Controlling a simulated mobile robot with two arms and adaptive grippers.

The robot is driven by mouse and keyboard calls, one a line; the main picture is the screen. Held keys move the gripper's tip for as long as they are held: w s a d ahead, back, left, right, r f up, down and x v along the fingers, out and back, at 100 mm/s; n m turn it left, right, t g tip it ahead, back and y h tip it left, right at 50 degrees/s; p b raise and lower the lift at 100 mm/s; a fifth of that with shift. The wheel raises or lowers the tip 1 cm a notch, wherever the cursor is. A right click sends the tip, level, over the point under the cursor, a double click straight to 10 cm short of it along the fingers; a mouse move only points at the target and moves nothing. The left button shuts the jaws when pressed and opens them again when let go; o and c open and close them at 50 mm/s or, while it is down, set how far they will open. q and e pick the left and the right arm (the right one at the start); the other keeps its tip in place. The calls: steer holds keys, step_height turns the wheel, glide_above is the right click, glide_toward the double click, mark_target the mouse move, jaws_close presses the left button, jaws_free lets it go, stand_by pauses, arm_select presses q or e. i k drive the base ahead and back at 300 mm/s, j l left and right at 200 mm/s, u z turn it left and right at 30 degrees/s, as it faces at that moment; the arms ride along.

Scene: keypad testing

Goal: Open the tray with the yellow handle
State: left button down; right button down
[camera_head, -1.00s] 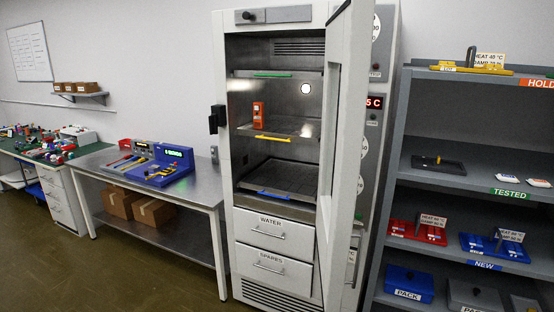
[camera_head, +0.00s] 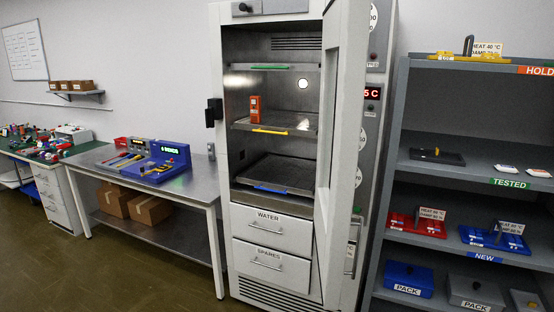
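The tray with the yellow handle (camera_head: 270,131) is the middle one of three trays inside the open cabinet, and it sits pushed in. An orange device (camera_head: 255,109) stands upright on its left part. Above it is a tray with a green handle (camera_head: 270,67), and below it a tray with a blue handle (camera_head: 271,189). The cabinet door (camera_head: 342,120) stands open, swung toward me on the right side. Neither of my grippers is in view.
A metal bench (camera_head: 193,186) with a blue test unit (camera_head: 166,165) stands left of the cabinet. A grey shelf rack (camera_head: 398,160) with colored trays and boxes stands at the right. The floor (camera_head: 120,270) in front of the bench is clear.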

mark_target(294, 123)
steer(key=i+l, duration=0.1)
steer(key=l, duration=0.25)
steer(key=i+l+u, duration=0.1)
steer(key=l, duration=0.25)
steer(key=i+l, duration=0.15)
steer(key=l, duration=0.2)
steer(key=i+l, duration=0.1)
steer(key=l, duration=0.25)
steer(key=u, duration=0.3)
steer(key=i+j+z, duration=0.1)
steer(key=z, duration=0.25)
steer(key=i+j+z, duration=0.15)
steer(key=z, duration=0.2)
